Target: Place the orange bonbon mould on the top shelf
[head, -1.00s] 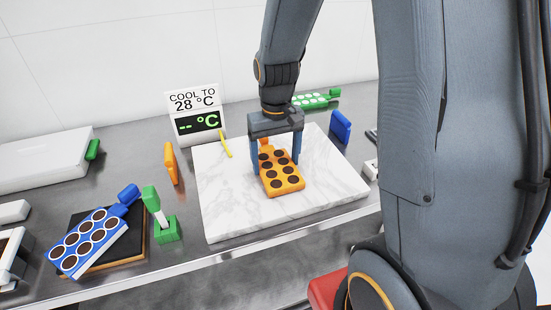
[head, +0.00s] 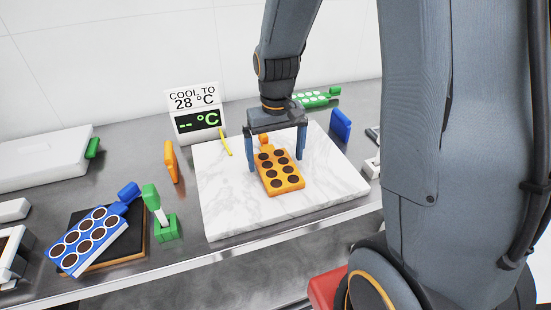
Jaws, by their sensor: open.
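The orange bonbon mould (head: 283,188) lies flat on the white marble slab (head: 225,203), with dark brown filled cavities. A small orange tab shows at its far end. My gripper (head: 277,163) is open, its two blue fingers on either side of the mould's far part. Gaps show between the fingers and the mould, and nothing is held. I do not see a top shelf in this view.
A blue mould (head: 108,247) rests tilted on a dark board at the left.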

